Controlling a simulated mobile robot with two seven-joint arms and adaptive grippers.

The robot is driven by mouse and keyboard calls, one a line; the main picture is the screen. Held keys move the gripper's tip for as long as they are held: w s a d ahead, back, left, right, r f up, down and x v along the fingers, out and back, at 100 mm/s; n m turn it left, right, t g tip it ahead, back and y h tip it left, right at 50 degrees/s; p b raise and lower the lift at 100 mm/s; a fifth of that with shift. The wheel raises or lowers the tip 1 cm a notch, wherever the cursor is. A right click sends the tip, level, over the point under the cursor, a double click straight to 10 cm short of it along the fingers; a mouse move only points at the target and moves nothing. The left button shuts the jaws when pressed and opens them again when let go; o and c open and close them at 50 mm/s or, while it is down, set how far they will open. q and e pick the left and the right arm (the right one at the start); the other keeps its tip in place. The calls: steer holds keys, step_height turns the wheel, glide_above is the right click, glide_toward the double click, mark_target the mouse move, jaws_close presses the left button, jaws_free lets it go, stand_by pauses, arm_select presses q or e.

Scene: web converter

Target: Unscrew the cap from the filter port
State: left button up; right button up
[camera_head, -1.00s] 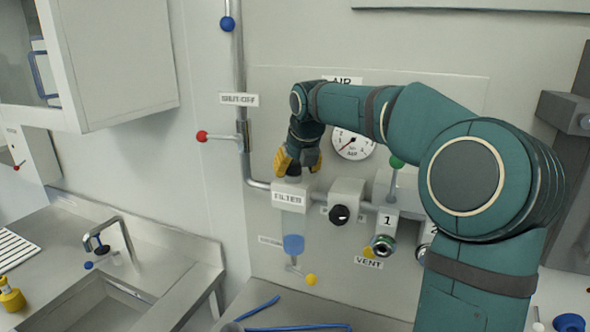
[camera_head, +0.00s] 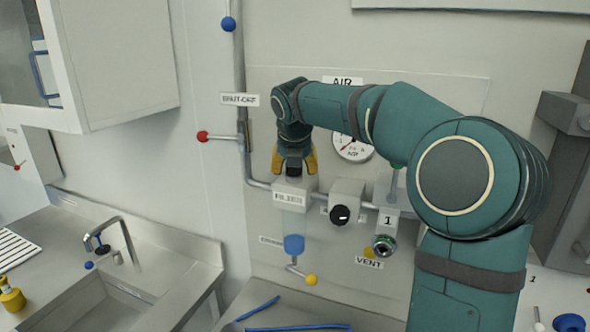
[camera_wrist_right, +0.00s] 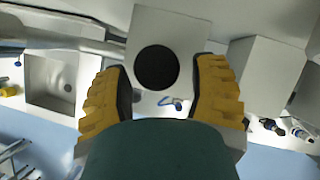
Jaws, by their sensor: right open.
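The filter block (camera_head: 291,196), a pale box labelled FILTER, is mounted on the wall panel. A black round cap (camera_wrist_right: 156,68) shows on its top face in the right wrist view. In the head view the cap (camera_head: 293,169) is a dark shape just above the block, partly covered by my gripper. My right gripper (camera_head: 295,164) points down over the block with its yellow fingers apart on either side of the cap. In the wrist view gaps show between the cap and both fingers (camera_wrist_right: 158,95). My left gripper is in neither view.
A black knob (camera_head: 340,215) and a gauge (camera_head: 353,148) are right of the filter. A red-ended shut-off lever (camera_head: 203,137) sticks out on the left. A blue bowl (camera_head: 294,244) and yellow-tipped drain lever (camera_head: 311,280) hang below. A sink (camera_head: 118,300) stands lower left.

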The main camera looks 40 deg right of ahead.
stand_by(0.3)
steer(key=shift+w+m+g+h, duration=0.1)
steer(key=shift+m+g+h, duration=0.35)
steer(key=shift+m, duration=0.75)
steer(key=shift+w+a+m+g+h, duration=0.15)
steer(key=shift+m+g, duration=0.1)
steer(key=shift+m, duration=0.25)
steer(key=shift+s+m+g+h, duration=0.1)
steer(key=shift+m+g, duration=0.1)
steer(key=shift+m, duration=0.3)
jaws_close()
steer(key=shift+s+n+t, duration=0.2)
steer(key=shift+n+t, duration=0.2)
steer(key=shift+n, duration=0.7)
steer(key=shift+n+t+y, duration=0.3)
steer(key=shift+n+y, duration=0.4)
steer(key=shift+n, duration=0.2)
